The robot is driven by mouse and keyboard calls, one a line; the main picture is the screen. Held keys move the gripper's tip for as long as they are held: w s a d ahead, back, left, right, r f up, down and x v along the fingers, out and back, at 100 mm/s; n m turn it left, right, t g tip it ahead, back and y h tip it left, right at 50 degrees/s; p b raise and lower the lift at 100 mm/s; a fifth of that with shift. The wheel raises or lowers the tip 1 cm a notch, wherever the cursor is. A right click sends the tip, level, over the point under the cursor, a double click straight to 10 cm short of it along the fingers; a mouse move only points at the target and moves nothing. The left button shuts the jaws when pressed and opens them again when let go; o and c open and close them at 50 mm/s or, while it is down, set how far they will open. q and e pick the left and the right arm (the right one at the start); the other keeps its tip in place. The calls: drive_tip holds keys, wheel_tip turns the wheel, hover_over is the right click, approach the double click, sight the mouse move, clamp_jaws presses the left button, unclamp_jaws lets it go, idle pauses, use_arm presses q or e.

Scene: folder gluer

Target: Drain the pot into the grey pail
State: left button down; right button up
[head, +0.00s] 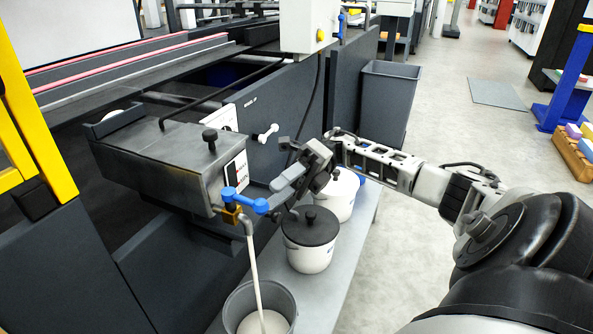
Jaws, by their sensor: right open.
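The pot (150,165) is a dark metal box with a knobbed lid, mounted on the machine's side at left. A brass valve with a blue handle (245,202) sits at its lower front corner. A pale stream (254,265) runs from the spout below the valve down into the grey pail (234,302). Pale liquid shows inside the pail, whose lower part is cut off by the frame edge. My left gripper is out of view.
A white bucket with a black lid (310,241) and another white bucket (338,200) stand behind the pail on a grey bench (327,284). My right gripper is above them. A dark bin (388,105) stands beyond.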

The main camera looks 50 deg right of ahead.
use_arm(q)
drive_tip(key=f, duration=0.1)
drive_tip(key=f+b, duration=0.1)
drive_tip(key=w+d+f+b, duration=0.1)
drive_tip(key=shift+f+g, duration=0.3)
use_arm(e)
drive_tip(key=d, duration=0.7)
drive_tip(key=shift+w+d, duration=0.15)
drive_tip(key=shift+w, duration=0.25)
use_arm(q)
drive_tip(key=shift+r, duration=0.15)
